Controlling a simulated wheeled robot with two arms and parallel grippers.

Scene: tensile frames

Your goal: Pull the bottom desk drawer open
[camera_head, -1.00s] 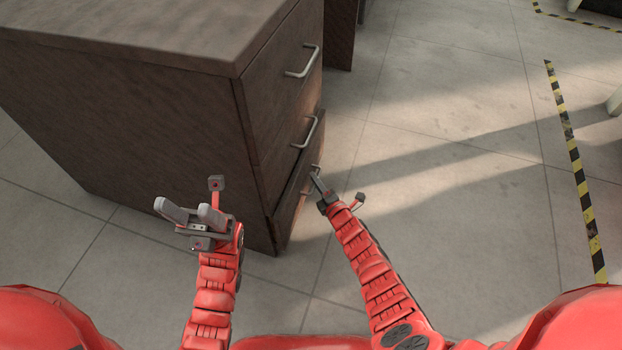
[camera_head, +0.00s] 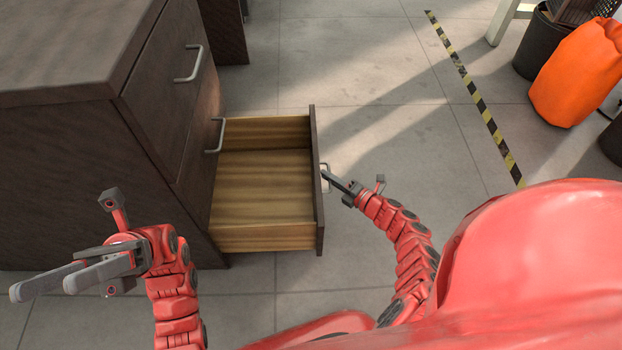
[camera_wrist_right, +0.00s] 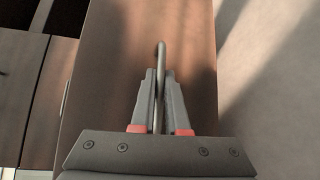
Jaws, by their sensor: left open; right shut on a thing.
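The bottom desk drawer (camera_head: 262,180) is pulled well out of the dark wooden desk (camera_head: 60,160) in the head view, and its bare wooden inside is empty. My right gripper (camera_head: 328,178) is shut on the drawer's metal handle (camera_head: 325,172) at the front panel. In the right wrist view the handle (camera_wrist_right: 159,85) runs between the two fingers of that gripper (camera_wrist_right: 159,85), against the brown drawer front (camera_wrist_right: 115,65). My left gripper (camera_head: 45,283) is open and empty, to the left of the drawer and in front of the desk's side.
The two drawers above, with handles (camera_head: 190,63) and (camera_head: 216,135), are closed. Tiled floor (camera_head: 380,130) is free to the right of the open drawer. A striped floor tape (camera_head: 470,90), an orange bag (camera_head: 577,75) and a dark bin (camera_head: 535,45) lie farther right.

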